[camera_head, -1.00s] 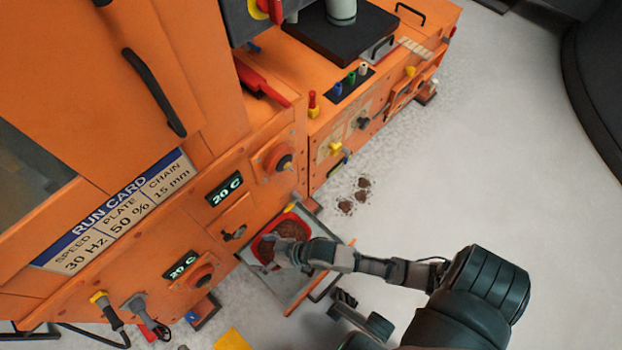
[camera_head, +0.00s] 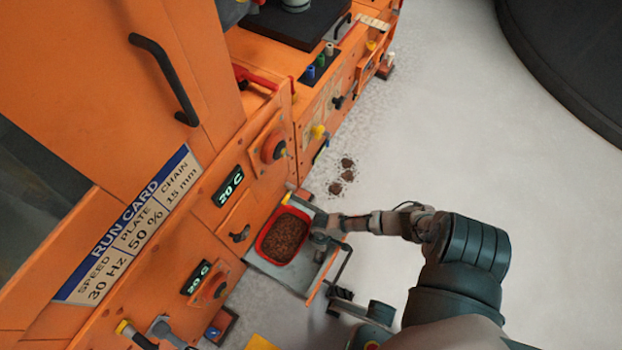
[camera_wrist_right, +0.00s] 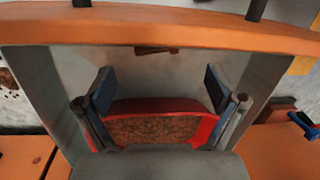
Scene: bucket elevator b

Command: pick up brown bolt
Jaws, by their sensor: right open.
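I cannot make out a brown bolt for certain. In the right wrist view a small dark brown piece (camera_wrist_right: 155,49) shows just below an orange bar; whether it is the bolt I cannot tell. My right gripper (camera_wrist_right: 158,76) is open and empty, its two fingers apart in front of a red tray (camera_wrist_right: 207,128) of brown pellets (camera_wrist_right: 155,129). In the head view the red tray (camera_head: 262,244) sits in the pulled-out grey drawer, and my right gripper (camera_head: 320,236) is at the drawer's right side. My left gripper is not in view.
The orange machine (camera_head: 100,60) fills the left side, with a run card (camera_head: 128,222) and displays. An orange bar (camera_wrist_right: 160,28) crosses the right wrist view. Light floor (camera_head: 430,110) is clear to the right.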

